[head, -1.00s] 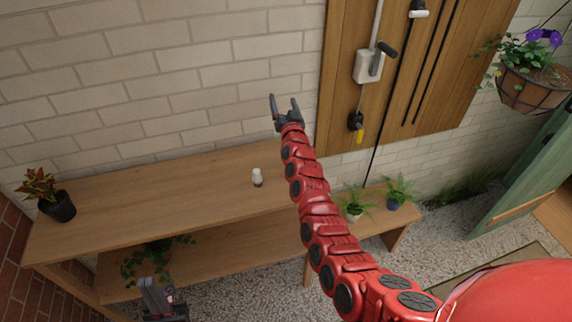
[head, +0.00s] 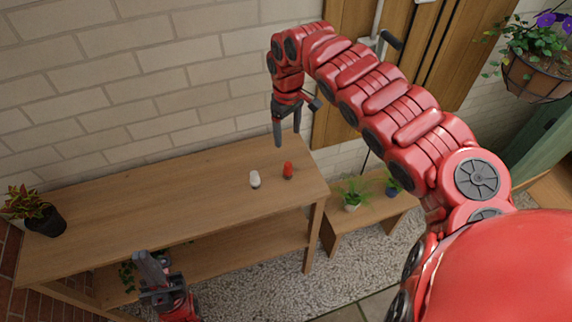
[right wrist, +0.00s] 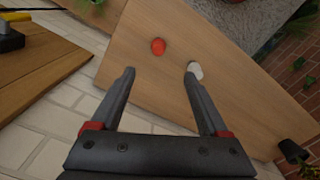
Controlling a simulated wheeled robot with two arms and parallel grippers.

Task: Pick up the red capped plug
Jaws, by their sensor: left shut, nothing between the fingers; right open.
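The red capped plug (head: 287,170) stands upright near the right end of the wooden bench top (head: 160,205). A white plug (head: 254,179) stands just left of it. My right gripper (head: 288,140) points down above the back of the bench, open and empty, apart from the red plug. In the right wrist view the red plug (right wrist: 158,46) lies beyond and between the two fingertips (right wrist: 160,72). The white plug (right wrist: 195,70) is there partly behind the right-hand finger. My left gripper (head: 148,268) is shut and empty, low in front of the bench.
A potted plant (head: 45,215) stands at the bench's left end. A lower stool (head: 365,215) with two small plants is to the right. The brick wall (head: 190,90) rises close behind the bench. The middle of the bench top is clear.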

